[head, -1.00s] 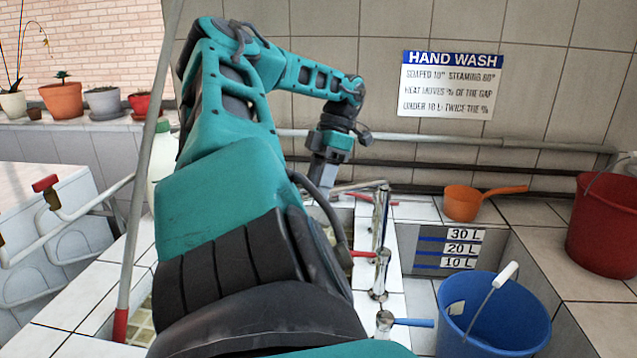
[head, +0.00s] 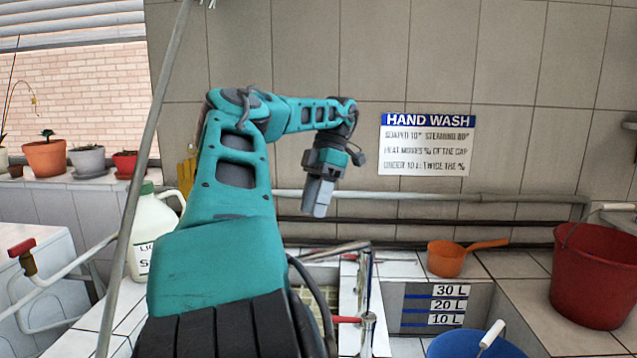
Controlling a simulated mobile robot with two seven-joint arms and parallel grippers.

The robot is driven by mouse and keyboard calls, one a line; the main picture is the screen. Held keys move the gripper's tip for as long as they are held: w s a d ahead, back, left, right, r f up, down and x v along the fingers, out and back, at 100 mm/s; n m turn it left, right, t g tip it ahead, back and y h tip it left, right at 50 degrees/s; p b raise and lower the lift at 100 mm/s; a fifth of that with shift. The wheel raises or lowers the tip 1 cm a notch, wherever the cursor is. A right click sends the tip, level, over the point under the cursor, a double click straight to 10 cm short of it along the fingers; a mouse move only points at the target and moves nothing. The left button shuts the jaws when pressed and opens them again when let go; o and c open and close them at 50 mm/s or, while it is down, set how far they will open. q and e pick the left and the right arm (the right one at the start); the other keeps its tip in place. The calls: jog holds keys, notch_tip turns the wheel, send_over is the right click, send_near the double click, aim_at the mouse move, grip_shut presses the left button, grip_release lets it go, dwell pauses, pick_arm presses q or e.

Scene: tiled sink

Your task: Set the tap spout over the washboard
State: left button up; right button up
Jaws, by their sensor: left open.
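The chrome tap stands on the strip between the basins, its upright column (head: 363,285) in the lower middle of the head view. Its spout (head: 338,250) points left from the top of the column, over the left basin. My left gripper (head: 318,212) is open and empty, fingers down, above and slightly left of the spout and apart from it. My left arm hides most of the left basin. My right gripper is out of view.
A red tap lever (head: 346,320) sits low on the column. A blue bucket (head: 470,345) stands at the right basin, below the litre marks (head: 447,305). An orange dipper (head: 447,260) and red bucket (head: 592,275) are farther right. A white jug (head: 152,235) and slanting pole (head: 140,190) are left.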

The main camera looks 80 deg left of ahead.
pick_arm(q)
jog(key=shift+v, duration=1.5)
